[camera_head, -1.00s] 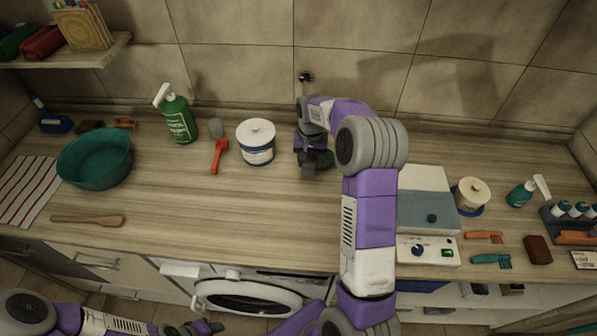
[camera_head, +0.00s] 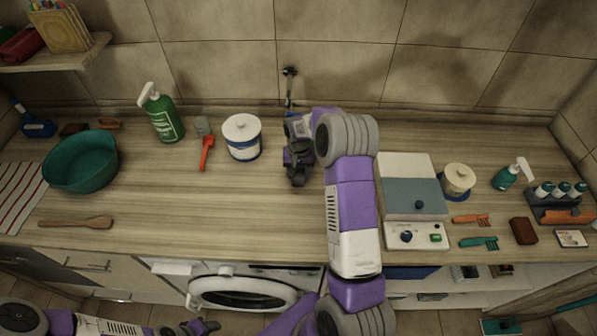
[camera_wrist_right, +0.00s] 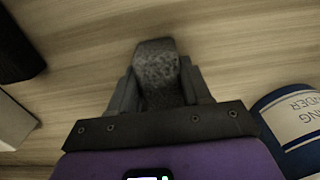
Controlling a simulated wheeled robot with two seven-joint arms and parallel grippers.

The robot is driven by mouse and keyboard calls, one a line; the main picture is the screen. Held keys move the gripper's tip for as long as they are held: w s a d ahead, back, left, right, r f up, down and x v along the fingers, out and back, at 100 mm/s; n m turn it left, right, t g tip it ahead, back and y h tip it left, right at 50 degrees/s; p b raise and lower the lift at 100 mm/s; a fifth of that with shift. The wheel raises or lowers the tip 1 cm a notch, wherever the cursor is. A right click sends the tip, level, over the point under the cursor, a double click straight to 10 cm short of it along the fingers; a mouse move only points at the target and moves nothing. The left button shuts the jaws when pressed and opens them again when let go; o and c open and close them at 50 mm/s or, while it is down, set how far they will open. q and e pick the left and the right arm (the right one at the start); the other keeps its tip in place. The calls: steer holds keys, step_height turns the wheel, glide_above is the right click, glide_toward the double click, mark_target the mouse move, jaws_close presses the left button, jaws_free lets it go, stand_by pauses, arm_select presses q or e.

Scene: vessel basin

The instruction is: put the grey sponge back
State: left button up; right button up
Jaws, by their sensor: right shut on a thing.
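The grey sponge (camera_wrist_right: 157,75) is speckled and sits between the two dark fingers of my right gripper (camera_wrist_right: 160,90) in the right wrist view. The gripper is shut on it, with wood counter behind it. In the head view my right gripper (camera_head: 298,177) points down over the back middle of the counter, right of a white canister; I cannot make out the sponge there. Whether the sponge touches the counter I cannot tell. My left gripper (camera_head: 195,328) is low at the bottom edge, in front of the counter, partly cut off.
The white canister (camera_head: 242,140) stands close left of the right gripper. A red brush (camera_head: 207,152) and green bottle (camera_head: 163,117) are further left, then a teal bowl (camera_head: 80,163). A scale-like box (camera_head: 412,205) is to the right. The front middle of the counter is clear.

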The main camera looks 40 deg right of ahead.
steer(key=o, duration=1)
steer(key=shift+f, duration=0.15)
step_height(320, 180, up, 12)
steer(key=shift+r+p, duration=0.25)
steer(key=shift+p, duration=0.1)
